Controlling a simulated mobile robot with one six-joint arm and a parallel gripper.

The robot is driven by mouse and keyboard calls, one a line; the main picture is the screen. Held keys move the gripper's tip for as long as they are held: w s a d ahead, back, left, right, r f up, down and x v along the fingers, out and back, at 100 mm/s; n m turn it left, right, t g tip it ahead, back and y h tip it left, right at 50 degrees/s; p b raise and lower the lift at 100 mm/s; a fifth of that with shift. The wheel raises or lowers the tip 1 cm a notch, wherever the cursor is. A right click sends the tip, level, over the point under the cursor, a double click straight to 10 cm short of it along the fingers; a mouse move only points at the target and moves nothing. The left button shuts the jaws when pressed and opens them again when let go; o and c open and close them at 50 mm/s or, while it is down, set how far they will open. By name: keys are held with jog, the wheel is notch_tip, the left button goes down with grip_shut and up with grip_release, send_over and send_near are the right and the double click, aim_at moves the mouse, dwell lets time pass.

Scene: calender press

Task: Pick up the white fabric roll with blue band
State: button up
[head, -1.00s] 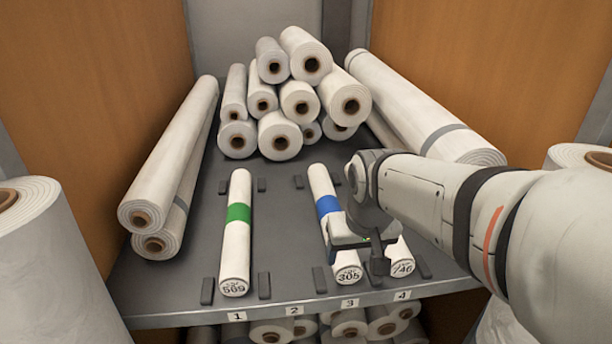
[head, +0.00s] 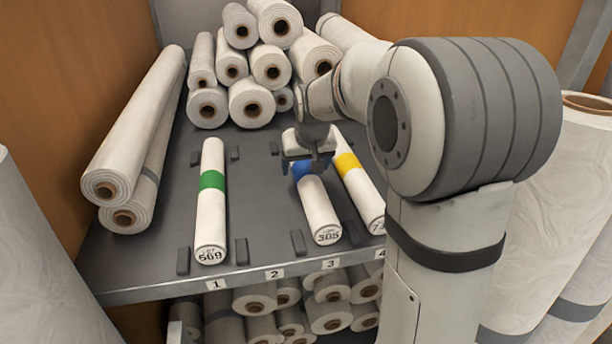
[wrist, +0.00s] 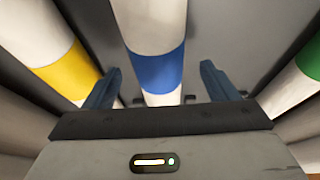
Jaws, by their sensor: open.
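The white fabric roll with blue band (head: 319,212) lies on the shelf at position 3, with 305 on its near end. My gripper (head: 308,163) is over its blue band and hides part of the band and the roll's far part. In the wrist view the blue-banded roll (wrist: 155,72) runs between my two open fingers, one on each side (wrist: 160,76). Gaps show between the fingers and the roll, so nothing is gripped. I cannot tell how far down the fingertips reach beside the roll.
A green-banded roll (head: 211,205) lies at position 1, and a yellow-banded roll (head: 357,183) lies close right of the blue one. Position 2 is empty. Stacked rolls (head: 250,103) stand behind, and long rolls (head: 138,128) lie at the left. Small dark stops (head: 242,251) flank the positions.

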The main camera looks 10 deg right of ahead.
aim_at(307, 168)
jog(key=x, duration=0.4)
jog(key=shift+s+d, duration=0.1)
jog(key=shift+s, duration=0.15)
jog(key=shift+c, duration=0.6)
jog(key=c, duration=1.2)
